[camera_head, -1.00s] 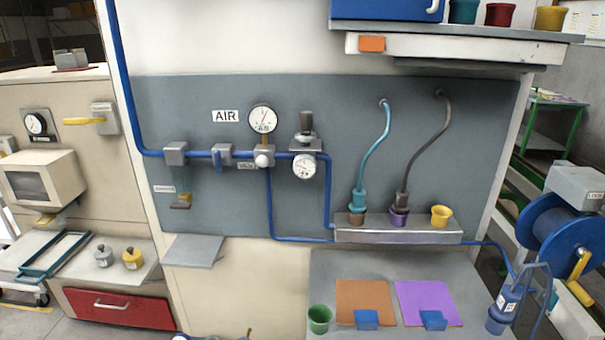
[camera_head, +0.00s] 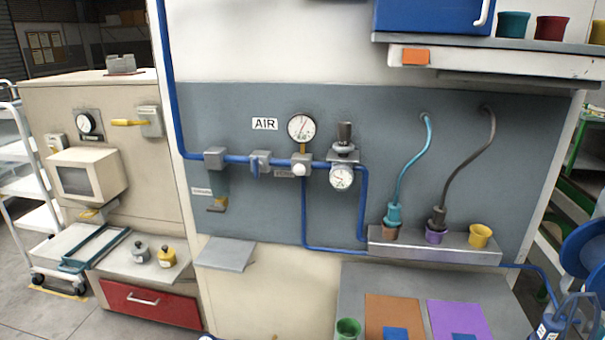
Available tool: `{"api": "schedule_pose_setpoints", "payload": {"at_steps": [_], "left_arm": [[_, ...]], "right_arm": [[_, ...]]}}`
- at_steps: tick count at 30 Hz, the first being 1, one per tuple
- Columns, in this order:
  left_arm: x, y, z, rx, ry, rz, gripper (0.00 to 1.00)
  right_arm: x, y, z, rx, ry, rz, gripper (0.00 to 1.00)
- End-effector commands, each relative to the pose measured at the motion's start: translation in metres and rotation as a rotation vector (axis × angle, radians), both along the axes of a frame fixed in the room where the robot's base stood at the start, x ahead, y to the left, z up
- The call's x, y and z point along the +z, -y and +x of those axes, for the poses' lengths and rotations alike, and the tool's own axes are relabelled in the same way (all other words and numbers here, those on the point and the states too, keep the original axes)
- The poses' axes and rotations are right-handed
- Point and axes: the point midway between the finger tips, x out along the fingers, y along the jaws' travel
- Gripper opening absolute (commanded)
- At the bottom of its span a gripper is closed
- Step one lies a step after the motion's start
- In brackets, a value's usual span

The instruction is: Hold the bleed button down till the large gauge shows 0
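The large gauge (camera_head: 301,128) is round and white-faced and sits on the pipe line on the grey panel, right of the AIR sign. Its needle points upward and slightly right, not clearly readable. Just below it a white round button (camera_head: 300,169) sticks out of a grey block; a small label (camera_head: 284,171) beside it is too small to read. It looks like the bleed button, with nothing touching it. A smaller gauge (camera_head: 341,177) hangs under the black-knobbed regulator (camera_head: 344,143) to the right. Neither of my grippers can be made out.
A blue valve lever (camera_head: 255,164) and a filter bowl (camera_head: 218,190) are on the pipe to the left. A small grey shelf (camera_head: 226,254) juts out below. Two hoses end at a cup rack (camera_head: 433,250) on the right. The space before the button is clear.

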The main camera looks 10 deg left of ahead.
Motion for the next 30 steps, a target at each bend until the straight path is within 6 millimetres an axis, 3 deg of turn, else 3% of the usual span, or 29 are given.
{"api": "schedule_pose_setpoints", "payload": {"at_steps": [13,23,30], "left_arm": [[0.0,0.0001,0.0004,0.0,0.001,0.0,0.27],[0.0,0.0,0.0003,0.0,0.001,0.0,0.0],[0.0,-0.0001,0.0002,0.0,0.001,0.0,0.0]], "right_arm": [[0.0,0.0002,0.0001,0.0,0.0,0.0,0.4],[0.0,0.0002,0.0002,0.0,0.0,0.0,0.4],[0.0,0.0002,0.0002,0.0,0.0,0.0,0.4]]}}
